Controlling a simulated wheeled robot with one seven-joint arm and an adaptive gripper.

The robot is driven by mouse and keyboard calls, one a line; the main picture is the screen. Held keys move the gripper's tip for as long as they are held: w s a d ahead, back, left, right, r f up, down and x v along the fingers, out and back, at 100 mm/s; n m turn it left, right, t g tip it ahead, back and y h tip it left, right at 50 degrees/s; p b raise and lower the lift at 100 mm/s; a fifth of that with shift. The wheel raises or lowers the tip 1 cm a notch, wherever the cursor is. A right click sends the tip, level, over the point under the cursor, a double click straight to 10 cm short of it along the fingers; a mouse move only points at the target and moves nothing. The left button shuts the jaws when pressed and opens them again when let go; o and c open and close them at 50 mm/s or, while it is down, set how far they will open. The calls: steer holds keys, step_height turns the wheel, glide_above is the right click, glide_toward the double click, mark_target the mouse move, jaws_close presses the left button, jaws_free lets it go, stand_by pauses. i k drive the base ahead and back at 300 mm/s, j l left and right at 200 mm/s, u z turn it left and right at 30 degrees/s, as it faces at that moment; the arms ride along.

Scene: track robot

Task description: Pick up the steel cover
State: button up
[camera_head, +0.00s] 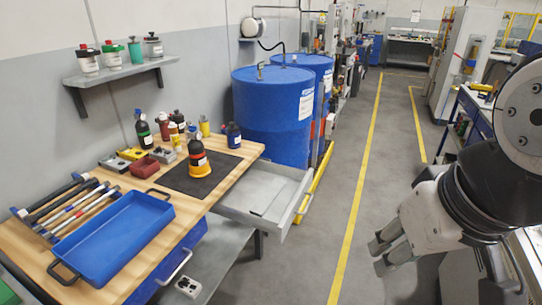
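I cannot make out for certain which thing is the steel cover. Small grey metallic-looking pieces lie on the wooden workbench, one grey piece (114,162) at the left of a row of small parts and another grey piece (160,155) nearer its middle. My gripper (378,256) is at the right, over the floor and well apart from the bench. Its fingers point left and look spread, with nothing between them.
The workbench (222,170) carries a blue tray (112,238), several hammers (75,205), bottles and a dark mat (185,182). A black-and-orange bottle (198,160) stands on the mat. An open grey drawer (262,190) juts right. Blue drums (270,110) stand behind. The aisle floor (345,200) is clear.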

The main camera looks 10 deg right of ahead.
mark_target(262, 206)
steer(key=i+l+u, duration=0.4)
steer(key=l, duration=0.25)
steer(key=i+l+u, duration=0.2)
steer(key=i+l, duration=0.15)
steer(key=i+l+u, duration=0.2)
steer(key=l, duration=0.25)
